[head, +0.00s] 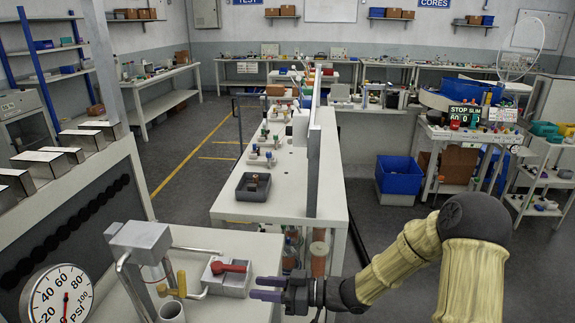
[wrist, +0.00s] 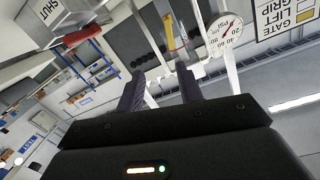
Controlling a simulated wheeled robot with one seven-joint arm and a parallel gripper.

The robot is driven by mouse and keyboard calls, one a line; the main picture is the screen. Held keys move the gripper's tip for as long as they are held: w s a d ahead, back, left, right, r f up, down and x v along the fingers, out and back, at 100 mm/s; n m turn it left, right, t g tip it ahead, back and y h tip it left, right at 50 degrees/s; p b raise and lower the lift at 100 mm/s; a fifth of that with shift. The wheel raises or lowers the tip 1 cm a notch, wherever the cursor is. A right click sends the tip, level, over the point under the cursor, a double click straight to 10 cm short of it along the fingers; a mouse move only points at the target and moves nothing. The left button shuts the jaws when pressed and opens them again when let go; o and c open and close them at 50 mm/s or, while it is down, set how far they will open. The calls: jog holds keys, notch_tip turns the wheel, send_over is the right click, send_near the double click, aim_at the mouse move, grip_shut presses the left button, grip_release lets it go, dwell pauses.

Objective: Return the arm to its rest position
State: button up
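My gripper (head: 262,288) is in the lower middle of the head view, at the end of my arm, which reaches in from the right and points left. Its two dark fingers are apart with nothing between them. In the wrist view the gripper (wrist: 161,78) also shows both fingers spread and empty. A red-handled lever on a pale box (head: 228,270) is just left of the fingertips in the head view, with a visible gap. The red handle (wrist: 82,36) also shows at the upper left in the wrist view.
A bench with a metal pipe fixture (head: 142,238), a yellow handle (head: 178,286) and a pressure gauge (head: 60,296) is at the lower left. A white table with a grey bin (head: 253,187) stands ahead. Open floor (head: 195,150) lies beyond, left of it.

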jog(key=w+d+f+m+t+h+p, duration=0.25)
jog(key=d+m+t+h, duration=0.3)
jog(key=d+h, duration=0.7)
jog(key=s+d+r+m+g+h, duration=0.2)
jog(key=s+d+m, duration=0.2)
jog(key=s, duration=0.3)
jog(key=s+d+r+m+g+h, duration=0.2)
jog(key=s+d+r+m+g, duration=0.1)
jog(key=s, duration=0.4)
jog(key=shift+s+d+m+p, duration=0.35)
jog(key=shift+d+m+p, duration=0.1)
jog(key=shift+d, duration=0.6)
jog(key=shift+h, duration=0.25)
